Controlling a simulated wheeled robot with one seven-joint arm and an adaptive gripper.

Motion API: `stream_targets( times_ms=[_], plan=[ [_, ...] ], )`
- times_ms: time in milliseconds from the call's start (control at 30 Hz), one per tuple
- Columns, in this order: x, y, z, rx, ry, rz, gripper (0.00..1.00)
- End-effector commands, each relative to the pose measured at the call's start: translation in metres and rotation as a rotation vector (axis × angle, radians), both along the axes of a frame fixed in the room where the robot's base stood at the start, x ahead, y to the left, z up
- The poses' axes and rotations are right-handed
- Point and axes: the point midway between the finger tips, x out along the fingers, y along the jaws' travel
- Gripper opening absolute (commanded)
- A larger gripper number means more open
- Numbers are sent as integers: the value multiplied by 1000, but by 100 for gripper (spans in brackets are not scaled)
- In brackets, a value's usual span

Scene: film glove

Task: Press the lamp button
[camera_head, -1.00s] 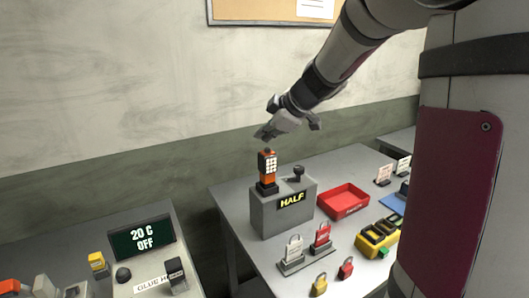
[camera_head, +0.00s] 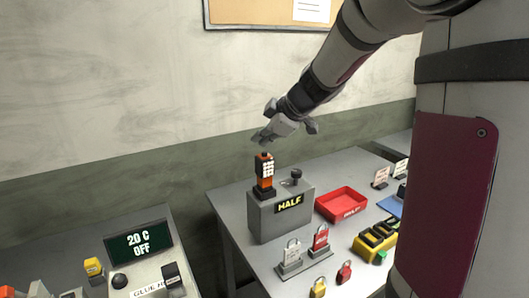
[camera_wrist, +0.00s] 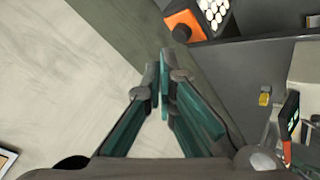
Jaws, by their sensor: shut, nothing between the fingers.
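The orange lamp (camera_head: 265,172) has a face of white round lights and stands upright on a grey box with a "HALF" display. A small dark button (camera_head: 264,154) is on the lamp's top. My gripper (camera_head: 262,138) is shut and empty, a little above the lamp and apart from it in the head view. In the wrist view, the closed fingertips (camera_wrist: 162,62) point toward the wall side. The lamp's orange body (camera_wrist: 187,21) and dark button (camera_wrist: 181,33) show at the upper edge, right of the fingertips.
The grey box (camera_head: 259,222) also carries a dark knob (camera_head: 296,175). A red tray (camera_head: 341,204) is right of it, with padlocks on stands (camera_head: 292,255) in front. The wall (camera_head: 110,90) is behind.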

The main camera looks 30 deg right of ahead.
Motion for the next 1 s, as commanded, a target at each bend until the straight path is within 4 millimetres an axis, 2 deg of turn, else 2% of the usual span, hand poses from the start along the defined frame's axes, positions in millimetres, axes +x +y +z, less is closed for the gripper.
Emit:
stream_targets(
  times_ms=[1000],
  plan=[
    [0, 0, -9, 0, 0, 0, 0]
  ],
)
